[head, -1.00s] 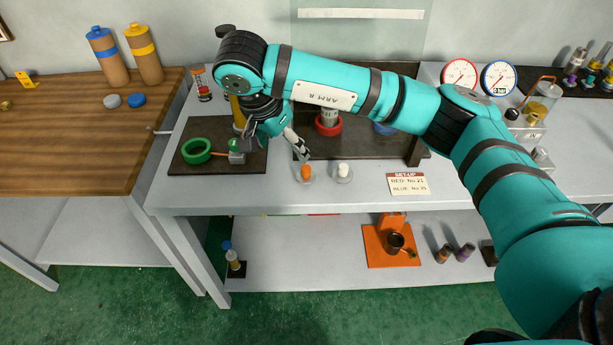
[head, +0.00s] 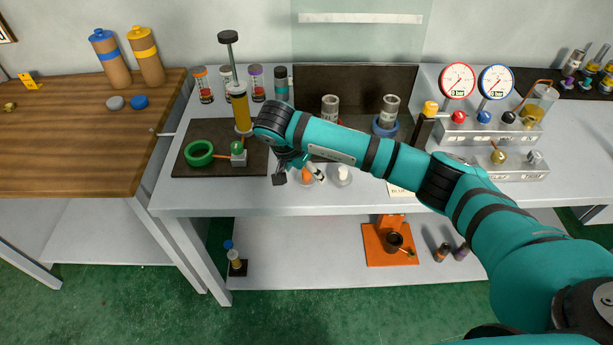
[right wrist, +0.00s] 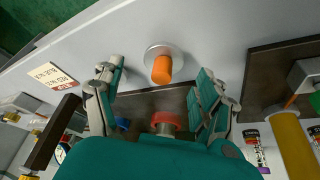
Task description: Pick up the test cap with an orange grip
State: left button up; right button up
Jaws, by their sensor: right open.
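The test cap with an orange grip (head: 306,174) stands on the light bench near its front edge, partly hidden by my right gripper in the head view. In the right wrist view its orange grip (right wrist: 162,70) rises from a pale round base. My right gripper (head: 298,178) is open and empty. In the right wrist view its two fingers (right wrist: 161,80) lie on either side of the cap, with a gap on both sides. I cannot tell how far above the bench the fingertips are. My left gripper is not in view.
A cap with a white grip (head: 342,173) stands close to the right. A green ring (head: 198,153) and a yellow cylinder (head: 241,112) are on the dark mat at left. A red ring (right wrist: 166,120) shows behind the cap. Gauges (head: 458,79) stand at right.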

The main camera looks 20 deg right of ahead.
aim_at(306, 171)
jog(key=x, duration=0.3)
jog(key=shift+w+f+p, duration=0.1)
jog(key=shift+w+p, duration=0.15)
jog(key=shift+p, duration=0.05)
jog(key=c, duration=1.3)
